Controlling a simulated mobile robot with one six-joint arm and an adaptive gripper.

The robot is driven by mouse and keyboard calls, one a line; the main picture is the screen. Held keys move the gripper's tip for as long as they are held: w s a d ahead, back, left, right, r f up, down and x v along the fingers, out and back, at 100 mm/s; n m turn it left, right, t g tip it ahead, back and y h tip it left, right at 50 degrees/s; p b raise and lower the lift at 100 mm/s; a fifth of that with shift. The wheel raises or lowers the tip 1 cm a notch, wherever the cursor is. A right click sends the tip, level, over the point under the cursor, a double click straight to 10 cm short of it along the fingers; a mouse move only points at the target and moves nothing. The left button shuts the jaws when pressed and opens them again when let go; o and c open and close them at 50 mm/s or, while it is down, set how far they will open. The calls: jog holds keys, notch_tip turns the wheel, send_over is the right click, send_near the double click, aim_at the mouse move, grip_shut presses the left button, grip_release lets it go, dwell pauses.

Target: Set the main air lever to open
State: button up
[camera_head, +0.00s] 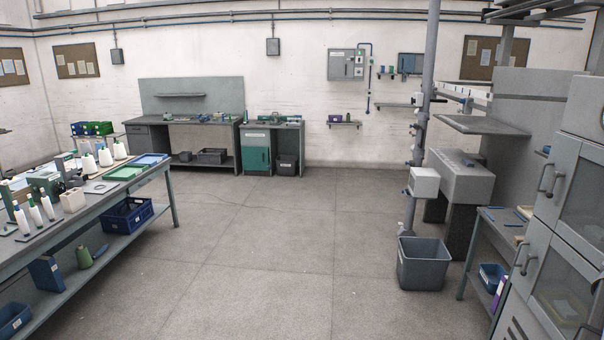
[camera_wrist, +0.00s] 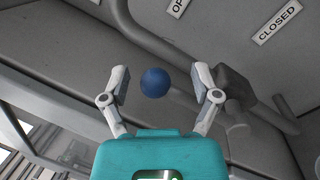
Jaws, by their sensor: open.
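In the wrist view, a round blue knob (camera_wrist: 155,82) shows between the two fingertips of my gripper (camera_wrist: 158,80). The grey fingers are open, with a visible gap on each side of the knob. A white label starting "OP" (camera_wrist: 180,6), cut off by the top edge, and a "CLOSED" label (camera_wrist: 277,22) sit on the grey surface behind. I cannot tell which label the lever points to. My gripper is not in the head view, and I cannot make out the lever there.
In the wrist view, a grey pipe (camera_wrist: 150,38) runs diagonally behind the knob, and a dark block (camera_wrist: 237,82) sits close by the right finger. In the head view, a grey bin (camera_head: 422,265) stands beside a pipe column (camera_head: 428,100). The middle floor is clear.

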jog(key=w+a+f+m+t+y, duration=0.25)
jog(key=w+a+f, duration=0.25)
jog(key=a, duration=1.2)
jog(key=w+a+f+m+t+y, duration=0.1)
jog(key=w+a+f+y, duration=0.4)
jog(key=a, duration=1.1)
jog(key=w+a+f+m+t+y, duration=0.15)
jog(key=w+a+f, duration=0.4)
jog(key=a, duration=1.15)
jog(key=s+a+f+y, duration=0.2)
jog(key=s+a+y, duration=0.1)
jog(key=a, duration=1.1)
jog(key=s+a+f+y, duration=0.2)
jog(key=s+a+y, duration=0.2)
jog(key=a, duration=1.1)
jog(key=s+a+f+n+y, duration=0.1)
jog(key=s+a+f+y, duration=0.1)
jog(key=a, duration=1.2)
jog(key=shift+s+a+f+y, duration=0.25)
jog(key=shift+s+f+y, duration=0.1)
jog(key=shift+s+y, duration=0.5)
jog(key=c, duration=0.3)
jog(key=shift+d, duration=0.15)
